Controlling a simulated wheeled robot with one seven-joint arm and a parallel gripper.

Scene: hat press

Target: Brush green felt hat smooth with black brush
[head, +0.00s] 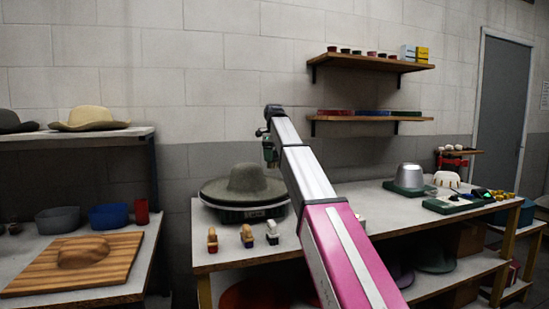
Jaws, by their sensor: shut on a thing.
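The green felt hat (246,182) sits brim down on a round dark stand (243,214) with a small display at its front, on the left part of the long bench. My gripper (270,158) hangs at the end of my arm, above and just right of the hat's crown, apart from it. It is shut on a small dark thing, largely hidden by my arm; I cannot tell if it is the black brush.
My arm crosses the bench (368,202) right of the hat. A silver dome (410,176) and small items stand at right. Shelves (365,62) hang behind. A left table (120,281) holds a wooden board (75,266) and basins (109,216).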

